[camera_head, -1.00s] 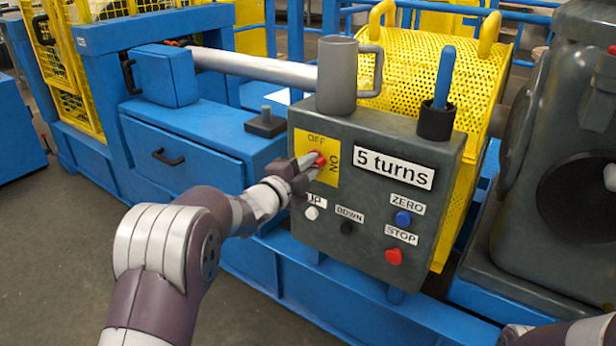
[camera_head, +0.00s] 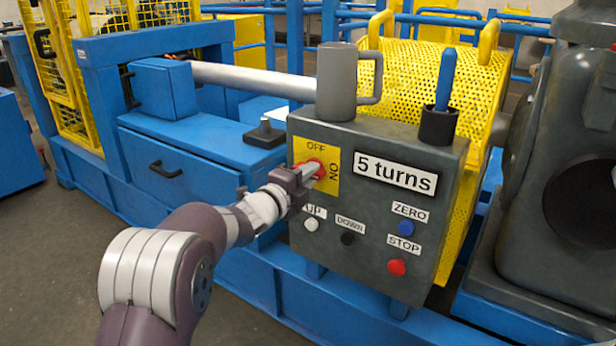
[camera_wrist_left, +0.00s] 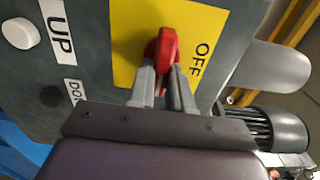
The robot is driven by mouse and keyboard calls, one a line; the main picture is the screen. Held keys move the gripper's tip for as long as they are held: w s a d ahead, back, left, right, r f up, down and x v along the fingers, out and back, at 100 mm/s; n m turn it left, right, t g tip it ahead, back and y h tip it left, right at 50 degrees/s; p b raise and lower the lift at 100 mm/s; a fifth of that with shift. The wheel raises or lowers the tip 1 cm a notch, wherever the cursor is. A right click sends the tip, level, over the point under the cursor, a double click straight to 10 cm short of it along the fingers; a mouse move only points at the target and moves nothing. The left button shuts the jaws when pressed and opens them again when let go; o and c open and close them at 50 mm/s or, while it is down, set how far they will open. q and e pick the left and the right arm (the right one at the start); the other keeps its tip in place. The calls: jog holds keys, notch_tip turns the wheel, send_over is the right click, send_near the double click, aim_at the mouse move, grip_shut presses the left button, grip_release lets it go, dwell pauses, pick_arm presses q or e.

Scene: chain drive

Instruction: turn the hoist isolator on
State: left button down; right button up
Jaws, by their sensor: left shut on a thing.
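The hoist isolator is a red knob (camera_head: 316,166) on a yellow plate (camera_head: 331,180) at the upper left of the grey control box (camera_head: 420,265). OFF is printed above the knob and ON to its right. My left gripper (camera_head: 311,173) is shut on the knob, coming from the lower left. In the left wrist view the red knob (camera_wrist_left: 163,48) sits between the two fingers of the gripper (camera_wrist_left: 165,82), with OFF at its right. The fingers hide the ON side there. I cannot tell exactly which label the knob marks. My right gripper is not in view.
A grey mug (camera_head: 337,85) and a dark cup with a blue handle (camera_head: 439,122) stand on the box. Below are a white UP button (camera_head: 311,225), black DOWN button (camera_head: 348,238), blue ZERO button (camera_head: 406,228) and red STOP button (camera_head: 396,267). The sign reads 5 turns.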

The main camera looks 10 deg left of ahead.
pick_arm(q)
jog(key=shift+r, duration=0.2)
jog(key=c, duration=1.1)
grip_release()
jog(key=shift+c, duration=0.2)
jog(key=shift+o, duration=0.5)
jog(key=shift+w+d+f, duration=0.1)
jog(key=shift+f, duration=0.05)
jog(key=p+v, duration=0.3)
jog(key=v, duration=0.9)
jog(key=shift+s+p, duration=0.3)
jog(key=shift+s, duration=0.05)
